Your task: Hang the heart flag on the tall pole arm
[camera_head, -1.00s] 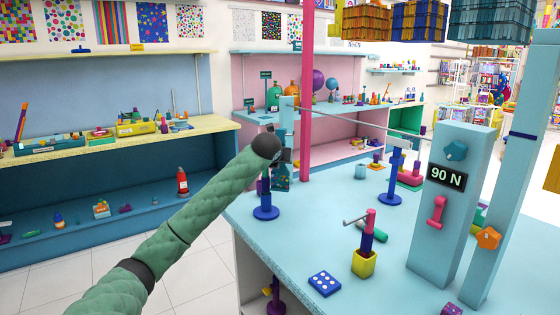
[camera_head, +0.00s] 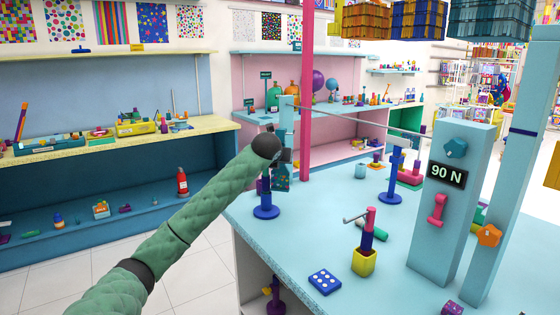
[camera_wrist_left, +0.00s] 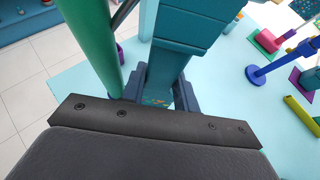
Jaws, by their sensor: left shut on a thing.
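My left arm reaches in from the left in the head view. Its gripper (camera_head: 282,156) is at the table's far left corner, partly hidden by my wrist. In the left wrist view, the gripper (camera_wrist_left: 160,92) is shut on a teal block-like piece (camera_wrist_left: 182,38). In the head view, a light blue upright piece (camera_head: 287,122) rises at the gripper, and a teal piece with coloured spots (camera_head: 282,182) shows just below it. I cannot make out a heart. A tall pink pole (camera_head: 307,85) stands close to the right of the gripper. A thin grey rod (camera_head: 365,122) extends rightward from near the gripper.
Blue stands (camera_head: 266,211) (camera_head: 391,197), a yellow cup (camera_head: 363,262) and a blue dotted tile (camera_head: 324,282) are on the table (camera_head: 300,235). Its front middle has bare room.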

